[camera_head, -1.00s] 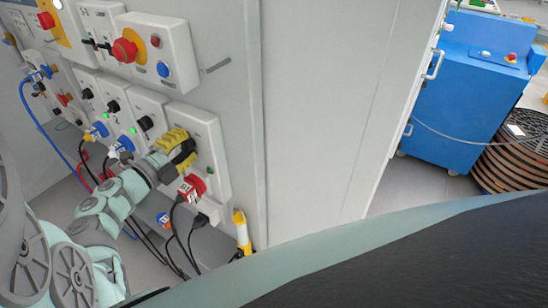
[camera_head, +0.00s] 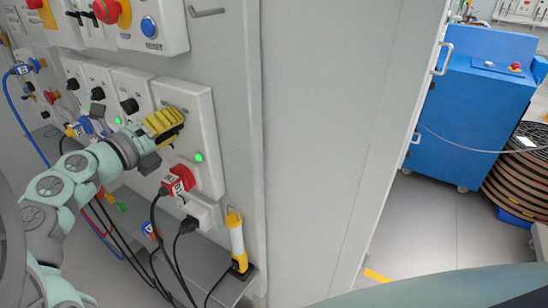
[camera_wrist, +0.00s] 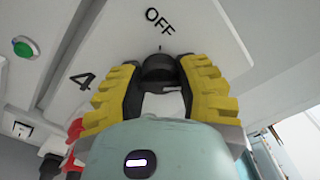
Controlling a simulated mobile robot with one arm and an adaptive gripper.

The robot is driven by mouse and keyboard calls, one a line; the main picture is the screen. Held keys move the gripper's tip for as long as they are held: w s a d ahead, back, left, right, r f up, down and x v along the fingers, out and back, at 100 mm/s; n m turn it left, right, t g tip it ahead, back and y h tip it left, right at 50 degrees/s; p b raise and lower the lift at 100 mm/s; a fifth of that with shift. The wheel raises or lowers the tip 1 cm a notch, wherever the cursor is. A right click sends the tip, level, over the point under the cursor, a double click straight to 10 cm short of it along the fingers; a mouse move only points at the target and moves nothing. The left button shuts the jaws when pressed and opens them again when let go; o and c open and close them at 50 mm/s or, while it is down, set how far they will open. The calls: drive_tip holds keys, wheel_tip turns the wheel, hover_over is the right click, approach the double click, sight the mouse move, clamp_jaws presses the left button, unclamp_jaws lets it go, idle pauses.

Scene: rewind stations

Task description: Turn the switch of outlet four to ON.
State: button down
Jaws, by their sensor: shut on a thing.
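The outlet four panel (camera_head: 205,115) is the rightmost light grey box in the head view. Its black switch knob (camera_wrist: 161,68) shows in the wrist view between the yellow finger pads, under the word OFF; the digit 4 is printed to the left. My gripper (camera_wrist: 160,80) is shut on this knob. In the head view my gripper (camera_head: 166,124) covers the knob. The knob's pointing direction is hard to tell. The panel's green lamp (camera_head: 199,157) is lit, and it shows at upper left in the wrist view (camera_wrist: 25,47). A red plug (camera_head: 178,180) sits below.
Neighbouring outlets with black knobs (camera_head: 130,106) lie left of my gripper. A red emergency button (camera_head: 107,10) and blue reset button (camera_head: 149,27) are above. Black cables hang below the red plug. A yellow-and-white lamp (camera_head: 236,238) stands at lower right. Floor is free beyond the cabinet.

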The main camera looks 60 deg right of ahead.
drive_tip(key=shift+m+b, duration=0.35)
drive_tip(key=shift+m, duration=0.05)
drive_tip(key=c, duration=0.6)
unclamp_jaws()
drive_tip(key=shift+w, duration=0.1)
drive_tip(key=shift+o, duration=0.2)
drive_tip(key=a, duration=1.2)
drive_tip(key=shift+s, duration=0.25)
drive_tip(key=shift+r, duration=0.15)
